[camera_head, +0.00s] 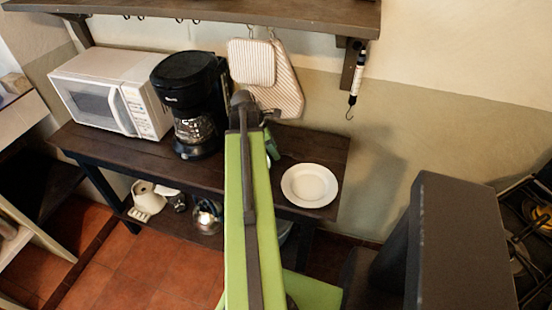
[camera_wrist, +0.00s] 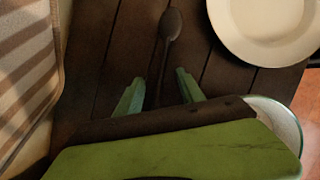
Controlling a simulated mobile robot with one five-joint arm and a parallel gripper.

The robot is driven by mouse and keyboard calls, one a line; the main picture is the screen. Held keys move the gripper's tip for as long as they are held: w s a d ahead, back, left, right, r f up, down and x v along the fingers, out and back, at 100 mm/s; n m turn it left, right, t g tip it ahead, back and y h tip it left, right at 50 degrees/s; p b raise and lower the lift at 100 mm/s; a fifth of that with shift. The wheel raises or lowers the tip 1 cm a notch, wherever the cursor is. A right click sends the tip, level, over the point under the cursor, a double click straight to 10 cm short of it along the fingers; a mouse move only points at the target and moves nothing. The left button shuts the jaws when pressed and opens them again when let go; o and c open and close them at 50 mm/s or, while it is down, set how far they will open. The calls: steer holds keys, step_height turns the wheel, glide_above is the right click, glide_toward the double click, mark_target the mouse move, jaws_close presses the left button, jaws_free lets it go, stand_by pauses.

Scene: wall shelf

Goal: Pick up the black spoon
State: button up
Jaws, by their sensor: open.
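In the wrist view, the black spoon (camera_wrist: 171,25) lies on the dark wooden shelf (camera_wrist: 110,50), its bowl toward the top of the picture. Its handle runs down between the two green fingertips of my gripper (camera_wrist: 160,88). The fingers are open, one on each side of the handle, with a gap on both sides. The lower end of the handle is hidden behind my gripper. In the head view, my green arm reaches over the shelf and my gripper (camera_head: 268,140) is mostly hidden behind it. The spoon cannot be made out there.
A white plate (camera_head: 310,185) lies right of my gripper, close to the spoon. A black coffee maker (camera_head: 190,100) and a white microwave (camera_head: 112,92) stand to the left. Striped pot holders (camera_head: 280,95) hang on the wall behind. An upper shelf (camera_head: 220,12) runs above.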

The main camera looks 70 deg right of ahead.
steer(key=shift+r, duration=0.1)
jaws_close()
stand_by(0.4)
